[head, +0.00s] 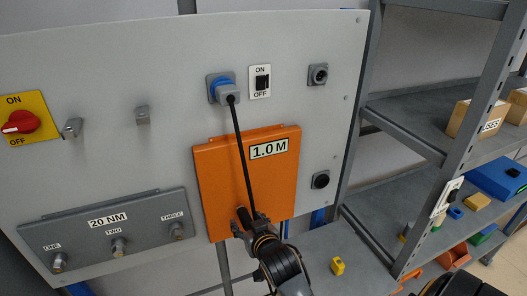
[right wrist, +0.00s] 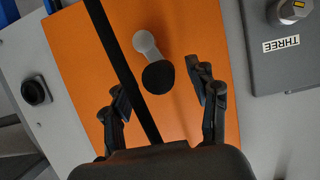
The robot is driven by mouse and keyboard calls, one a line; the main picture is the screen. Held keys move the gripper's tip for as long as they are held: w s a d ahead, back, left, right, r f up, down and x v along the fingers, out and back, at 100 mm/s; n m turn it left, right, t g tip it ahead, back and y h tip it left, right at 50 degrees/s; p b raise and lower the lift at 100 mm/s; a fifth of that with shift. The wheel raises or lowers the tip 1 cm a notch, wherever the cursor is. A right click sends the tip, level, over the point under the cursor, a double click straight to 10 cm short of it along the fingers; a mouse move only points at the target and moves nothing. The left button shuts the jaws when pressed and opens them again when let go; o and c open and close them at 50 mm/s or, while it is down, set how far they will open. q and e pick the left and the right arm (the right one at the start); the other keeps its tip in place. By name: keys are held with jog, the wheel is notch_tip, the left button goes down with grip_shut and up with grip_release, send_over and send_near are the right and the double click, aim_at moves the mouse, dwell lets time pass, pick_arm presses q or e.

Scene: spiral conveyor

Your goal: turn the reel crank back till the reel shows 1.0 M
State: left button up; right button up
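The orange reel (head: 222,175) is mounted on the grey panel, and its label (head: 269,148) reads 1.0 M. A black cable (head: 241,150) runs from the blue plug (head: 226,92) down across its front. My right gripper (head: 252,226) is in front of the reel's lower part. In the right wrist view the reel crank, a pale arm (right wrist: 146,44) with a black knob (right wrist: 158,78), shows between the two spread fingers (right wrist: 163,88). The fingers look apart from the knob. The gripper partly hides the crank in the head view. My left gripper is not in view.
A grey box labelled 20 NM (head: 107,221) with several knobs is left of the reel. A red switch (head: 20,122) and an ON/OFF switch (head: 262,82) are on the panel. A metal shelf (head: 405,135) stands at the right. A yellow block (head: 338,266) lies on a lower surface.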

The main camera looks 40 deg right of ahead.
jog(key=shift+r, duration=0.1)
jog(key=shift+s+a+r+p, duration=0.1)
jog(key=shift+s+r+p, duration=0.05)
jog(key=shift+s+p, duration=0.2)
jog(key=p+v, duration=0.4)
jog(key=v, duration=0.2)
jog(key=shift+s, duration=0.15)
dwell(0.4)
